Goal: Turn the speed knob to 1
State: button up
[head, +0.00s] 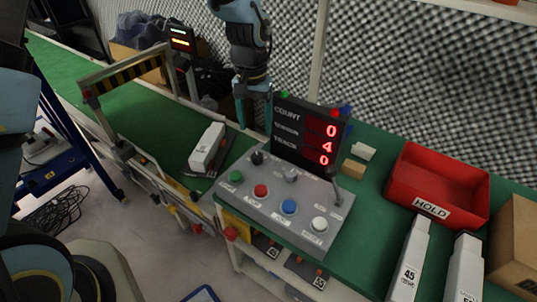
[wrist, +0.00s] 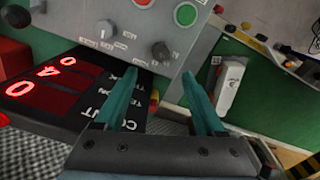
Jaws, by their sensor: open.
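A grey control panel (head: 262,210) stands on the green bench in the head view. A black knob (head: 257,158) sits at its upper left and a grey knob (head: 291,175) to the right of it. The black knob (wrist: 161,50) and the grey knob (wrist: 104,29) also show in the wrist view. The knob labels are too small to read, so I cannot tell which is speed or its setting. My gripper (head: 254,130) is open and empty, above and behind the black knob. In the wrist view its fingertips (wrist: 160,76) are apart, with the black knob just beyond them.
A black display (head: 308,135) with red digits 0, 4, 0 stands behind the panel. Green, red, blue and white buttons line its front, and a lever (head: 335,190) rises at right. A white carton (head: 207,146) lies left. A red HOLD bin (head: 440,180) stands right.

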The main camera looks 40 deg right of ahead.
aim_at(257, 155)
notch_tip(257, 155, down, 10)
jog(key=shift+s+f+p, duration=0.1)
jog(key=shift+f+p, duration=0.1)
jog(key=shift+p, duration=0.55)
grip_shut()
